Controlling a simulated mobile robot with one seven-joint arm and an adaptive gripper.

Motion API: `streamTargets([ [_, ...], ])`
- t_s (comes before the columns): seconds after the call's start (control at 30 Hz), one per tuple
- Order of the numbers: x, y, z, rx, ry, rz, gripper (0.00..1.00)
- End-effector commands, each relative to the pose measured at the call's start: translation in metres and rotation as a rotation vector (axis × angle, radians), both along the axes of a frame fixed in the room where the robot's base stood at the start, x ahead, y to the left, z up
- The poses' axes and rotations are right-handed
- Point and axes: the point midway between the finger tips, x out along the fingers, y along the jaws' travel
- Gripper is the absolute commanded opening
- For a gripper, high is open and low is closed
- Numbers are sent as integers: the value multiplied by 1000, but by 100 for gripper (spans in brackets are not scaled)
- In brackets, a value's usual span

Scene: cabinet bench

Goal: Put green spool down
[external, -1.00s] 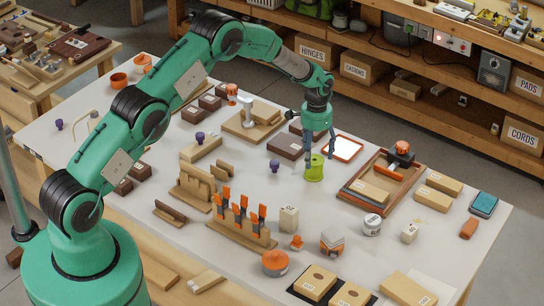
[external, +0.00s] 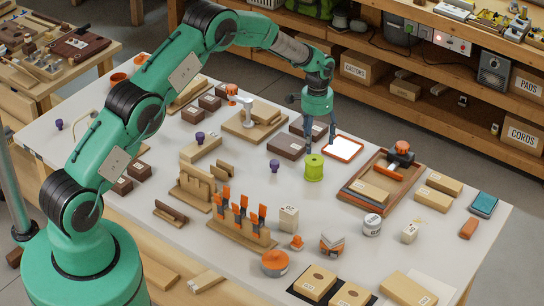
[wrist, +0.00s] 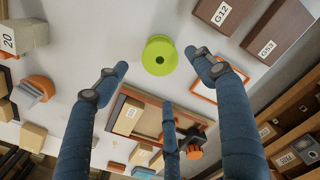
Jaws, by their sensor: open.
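The green spool (external: 314,168) stands upright on the white bench top, left of the orange-rimmed white tray (external: 343,148). In the wrist view the spool (wrist: 160,56) is seen from above, with its centre hole showing. My gripper (external: 320,134) is above and slightly behind the spool, clear of it. Its blue fingers are spread and empty in the wrist view (wrist: 160,85), with the spool beyond the fingertips and not touched.
Dark brown boxes (external: 291,145) lie just left of my gripper. A wooden tray (external: 348,193) with blocks and an orange-handled tool is to the right. A purple knob (external: 274,165) stands left of the spool. Bare bench lies in front of the spool.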

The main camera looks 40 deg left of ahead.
Motion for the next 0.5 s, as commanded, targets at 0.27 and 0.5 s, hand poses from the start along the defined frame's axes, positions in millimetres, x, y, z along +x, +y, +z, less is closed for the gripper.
streamTargets([
  [0.27,0,0,4,-1,-2,1,68],
  [0.5,-6,5,40,-3,-20,12,68],
])
